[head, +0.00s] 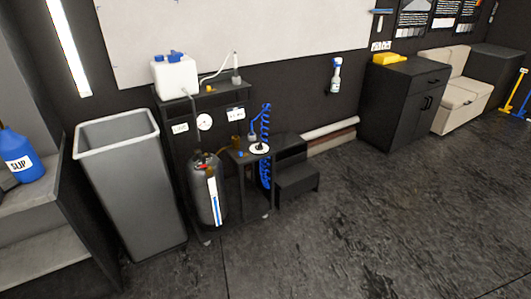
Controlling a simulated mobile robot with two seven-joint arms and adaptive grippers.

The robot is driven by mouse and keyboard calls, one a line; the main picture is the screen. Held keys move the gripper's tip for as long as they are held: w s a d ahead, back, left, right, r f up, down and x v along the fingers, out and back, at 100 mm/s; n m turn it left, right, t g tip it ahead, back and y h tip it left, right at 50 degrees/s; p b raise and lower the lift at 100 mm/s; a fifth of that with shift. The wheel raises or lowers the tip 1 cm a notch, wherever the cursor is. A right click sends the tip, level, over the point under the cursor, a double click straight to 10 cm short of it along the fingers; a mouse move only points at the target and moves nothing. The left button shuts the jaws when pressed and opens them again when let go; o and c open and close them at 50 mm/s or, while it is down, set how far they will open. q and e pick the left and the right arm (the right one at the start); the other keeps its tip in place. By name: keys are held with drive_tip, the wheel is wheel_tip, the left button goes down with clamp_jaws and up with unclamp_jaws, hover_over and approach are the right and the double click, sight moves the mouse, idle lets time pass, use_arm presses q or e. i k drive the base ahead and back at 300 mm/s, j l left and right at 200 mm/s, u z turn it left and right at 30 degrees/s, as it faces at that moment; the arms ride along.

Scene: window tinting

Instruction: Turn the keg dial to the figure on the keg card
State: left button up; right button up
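A dark keg (204,183) with a white and blue strip on its front stands upright in a black cart. A round white dial face (204,122) is above the keg, under the cart's top shelf. Its reading is too small to tell. The writing on both is too small to read, and I cannot tell which is the keg card. Neither of my grippers is in view.
The black cart (223,98) carries a white tank (175,76) on top. A blue coiled hose (266,140) hangs at its right. A grey bin (125,185) stands close on the left, and a black step (297,178) on the right. Open floor (370,220) lies at the right front.

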sight(259, 147)
drive_tip(key=i+l, duration=0.15)
drive_tip(key=i, duration=0.75)
drive_tip(key=i+l, duration=0.15)
drive_tip(key=i, duration=0.75)
drive_tip(key=i+l+z, duration=0.1)
drive_tip(key=i, duration=0.8)
